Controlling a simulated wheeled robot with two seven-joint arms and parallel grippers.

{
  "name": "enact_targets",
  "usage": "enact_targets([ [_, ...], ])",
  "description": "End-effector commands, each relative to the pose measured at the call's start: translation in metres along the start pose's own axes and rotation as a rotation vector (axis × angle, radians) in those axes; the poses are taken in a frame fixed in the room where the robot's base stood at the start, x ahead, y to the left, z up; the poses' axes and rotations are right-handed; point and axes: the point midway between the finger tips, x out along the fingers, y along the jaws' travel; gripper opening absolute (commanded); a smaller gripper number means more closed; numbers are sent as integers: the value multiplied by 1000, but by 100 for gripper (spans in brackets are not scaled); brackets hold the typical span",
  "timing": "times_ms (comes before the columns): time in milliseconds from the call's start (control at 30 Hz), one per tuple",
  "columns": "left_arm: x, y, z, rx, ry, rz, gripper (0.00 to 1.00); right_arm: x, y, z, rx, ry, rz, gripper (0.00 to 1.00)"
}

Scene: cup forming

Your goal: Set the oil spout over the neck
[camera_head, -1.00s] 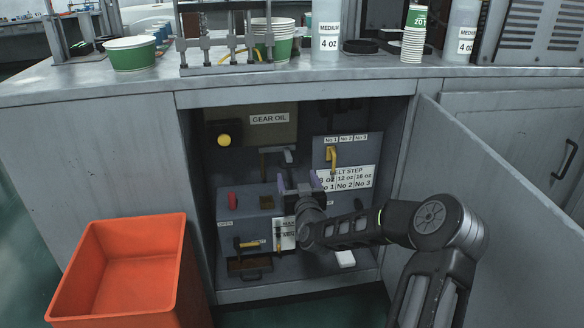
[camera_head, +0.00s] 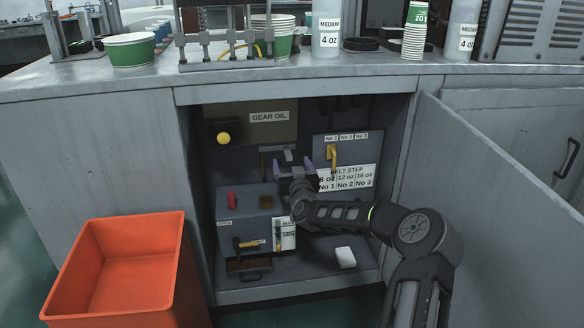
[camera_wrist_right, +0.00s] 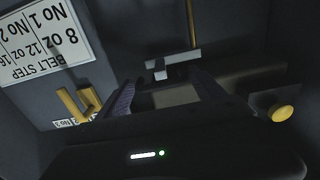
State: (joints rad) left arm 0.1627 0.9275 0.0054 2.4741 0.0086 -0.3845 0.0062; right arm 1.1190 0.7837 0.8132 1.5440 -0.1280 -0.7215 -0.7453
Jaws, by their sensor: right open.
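A grey bracket-like part (camera_head: 271,153), which looks like the oil spout, hangs below the GEAR OIL label. It also shows as a pale bar under a thin rod in the right wrist view (camera_wrist_right: 172,66). A small brown square (camera_head: 266,202) on top of the grey box may be the neck; I cannot tell for sure. My right gripper (camera_head: 296,166) is open with purple pads, just right of and in front of the spout. In the right wrist view the open jaws (camera_wrist_right: 165,96) point toward the spout, with nothing held between them. My left gripper is not in view.
The cabinet encloses a grey box (camera_head: 243,226) with a red knob (camera_head: 232,200) and yellow levers, a yellow-handled panel (camera_head: 331,153), and a yellow knob (camera_head: 223,138). A white block (camera_head: 345,257) lies on its floor. An open door (camera_head: 490,170) stands right; an orange bin (camera_head: 130,270) stands left.

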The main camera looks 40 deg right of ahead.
Motion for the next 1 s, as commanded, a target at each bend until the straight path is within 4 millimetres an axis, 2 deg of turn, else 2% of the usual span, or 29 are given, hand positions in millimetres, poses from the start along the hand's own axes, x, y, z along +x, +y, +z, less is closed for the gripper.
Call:
enact_targets([
  [233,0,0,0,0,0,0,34,0,0,0,0,0,0,78],
  [1000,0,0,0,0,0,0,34,0,2,0,-1,0,3,15],
])
